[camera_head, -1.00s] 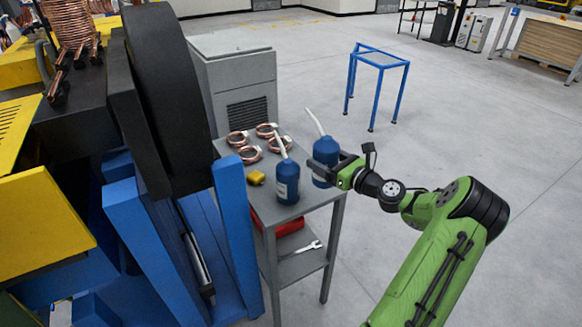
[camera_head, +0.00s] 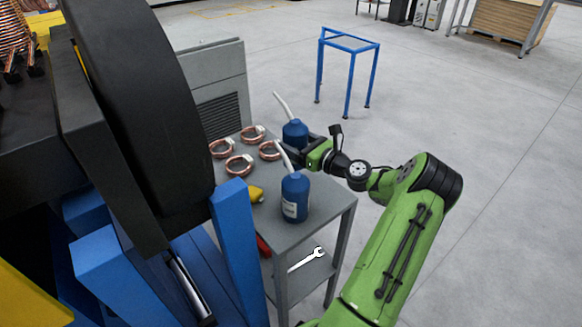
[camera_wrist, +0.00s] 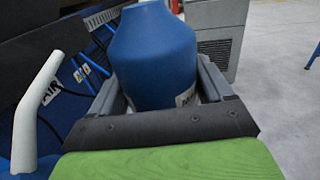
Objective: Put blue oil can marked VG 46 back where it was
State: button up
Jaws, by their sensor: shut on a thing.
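My gripper (camera_head: 308,146) is shut on a blue oil can (camera_head: 295,130) with a white spout, at the right rear of the grey table (camera_head: 328,197). In the wrist view the held blue can (camera_wrist: 154,55) stands between the two fingers; only a sliver of its label shows, and I cannot read it. I cannot tell whether its base touches the table. A second blue oil can (camera_head: 295,196) with a white spout stands upright on the table, nearer the front. Its white label is too small to read. Its spout (camera_wrist: 36,115) shows at the left of the wrist view.
Several copper coils (camera_head: 240,164) lie on the table left of the held can. A yellow object (camera_head: 256,194) lies beside the front can. A wrench (camera_head: 307,259) is on the lower shelf. The blue machine post (camera_head: 236,235) stands close on the left. Open floor lies right.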

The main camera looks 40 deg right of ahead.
notch_tip(320, 180, down, 6)
jog(key=shift+w+f+b, duration=0.15)
jog(key=shift+f+b, duration=0.1)
jog(key=shift+b, duration=0.7)
jog(key=shift+r, duration=0.1)
jog(key=o, duration=1.4)
jog(key=shift+s, duration=0.35)
jog(key=s+p, duration=0.1)
jog(key=s, duration=0.4)
jog(key=s+p, duration=0.1)
jog(key=s, duration=0.5)
jog(key=shift+s+d+r, duration=0.1)
jog(key=shift+s+d, duration=0.1)
